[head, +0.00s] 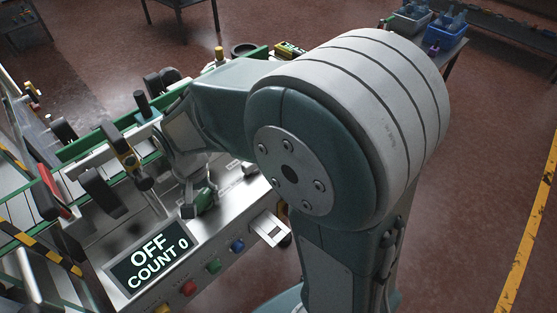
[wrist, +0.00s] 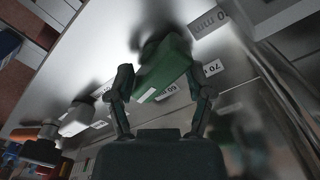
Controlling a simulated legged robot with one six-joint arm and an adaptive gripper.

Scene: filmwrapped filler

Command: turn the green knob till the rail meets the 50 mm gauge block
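The green knob (wrist: 165,66) is a block-like handle standing over a bright metal panel in the wrist view. My gripper (wrist: 160,87) has its two dark fingers apart, one on each side of the knob. A gap shows at the left finger; the right fingertip is close to the knob, and I cannot tell if it touches. Green-edged rails (head: 110,142) run along the machine there. I cannot read a 50 mm mark on any block.
A display (head: 152,262) reads OFF, COUNT 0. Red (head: 189,287), green (head: 213,266) and blue (head: 237,245) buttons line the panel front. Pale metal blocks (wrist: 78,118) stand left of the gripper, another (wrist: 270,14) at upper right.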

